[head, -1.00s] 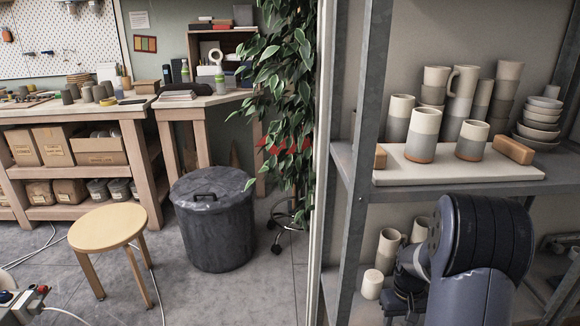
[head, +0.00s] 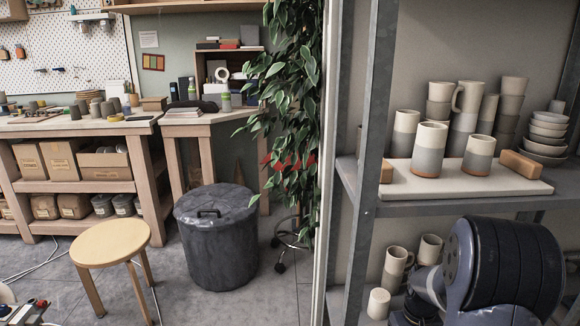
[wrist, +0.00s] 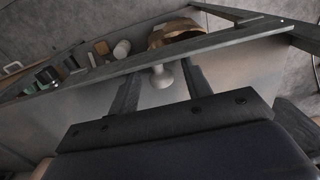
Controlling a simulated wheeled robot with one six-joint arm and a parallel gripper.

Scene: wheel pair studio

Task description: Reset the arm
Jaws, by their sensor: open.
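My arm (head: 505,265) shows at the lower right of the head view, in front of the lower part of a grey metal shelf (head: 450,208). My gripper is mostly hidden behind it there. In the wrist view my gripper (wrist: 160,88) has its two dark fingers spread apart. A small pale rounded thing (wrist: 162,77) shows between the fingers, beyond a grey bar. No contact with it can be made out, and nothing looks held.
A white tray (head: 455,187) with wooden handles and two-tone cups (head: 429,149) stands on the upper shelf. More cups (head: 396,266) stand below, close to my arm. A stool (head: 110,243), a dark bin (head: 217,235) and a plant (head: 285,100) are to the left.

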